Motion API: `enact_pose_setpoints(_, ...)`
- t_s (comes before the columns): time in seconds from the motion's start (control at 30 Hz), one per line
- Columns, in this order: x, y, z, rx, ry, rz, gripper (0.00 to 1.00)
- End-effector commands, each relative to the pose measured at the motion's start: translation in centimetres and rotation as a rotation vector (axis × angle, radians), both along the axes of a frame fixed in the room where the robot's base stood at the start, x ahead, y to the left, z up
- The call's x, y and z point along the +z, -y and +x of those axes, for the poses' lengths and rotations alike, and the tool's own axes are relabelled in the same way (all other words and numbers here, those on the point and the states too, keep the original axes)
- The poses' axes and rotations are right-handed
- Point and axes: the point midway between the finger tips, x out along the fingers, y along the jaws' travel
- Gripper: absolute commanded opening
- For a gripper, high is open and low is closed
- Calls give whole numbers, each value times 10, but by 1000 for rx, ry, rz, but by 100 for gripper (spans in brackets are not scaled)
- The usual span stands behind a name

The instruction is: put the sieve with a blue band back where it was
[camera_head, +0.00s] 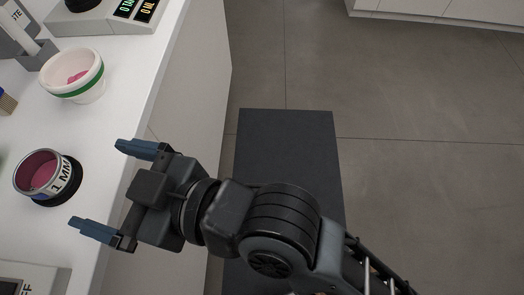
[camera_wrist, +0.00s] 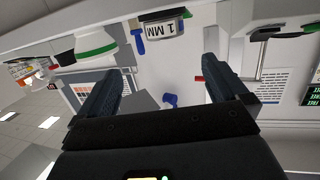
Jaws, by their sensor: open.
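The "1 MM" label also shows at the top of the wrist view (camera_wrist: 168,29). My gripper (camera_head: 96,184) is open and empty at the counter's edge, to the right of the sieve, with its fingers pointing toward it. In the wrist view my gripper (camera_wrist: 162,66) has its fingers wide apart, with the sieve beyond the gap.
A white bowl (camera_head: 88,89) with a green band and pink powder stands behind the sieve. A scale (camera_head: 100,18) with lit readouts stands at the back, and a grey device (camera_head: 30,280) at the front left. Two small blue objects (camera_wrist: 138,38) (camera_wrist: 170,100) show in the wrist view.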

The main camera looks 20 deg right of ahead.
Motion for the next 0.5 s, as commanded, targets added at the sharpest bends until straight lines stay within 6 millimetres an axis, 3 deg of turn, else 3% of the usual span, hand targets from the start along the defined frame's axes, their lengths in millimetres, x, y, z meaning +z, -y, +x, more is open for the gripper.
enact_pose_setpoints(0.13, -29, 49, 0, -124, -37, -10, 100)
enact_pose_setpoints(0.27, -58, 112, -11, -285, -70, -14, 100)
enact_pose_setpoints(0.5, -86, 216, -58, -558, -99, -26, 100)
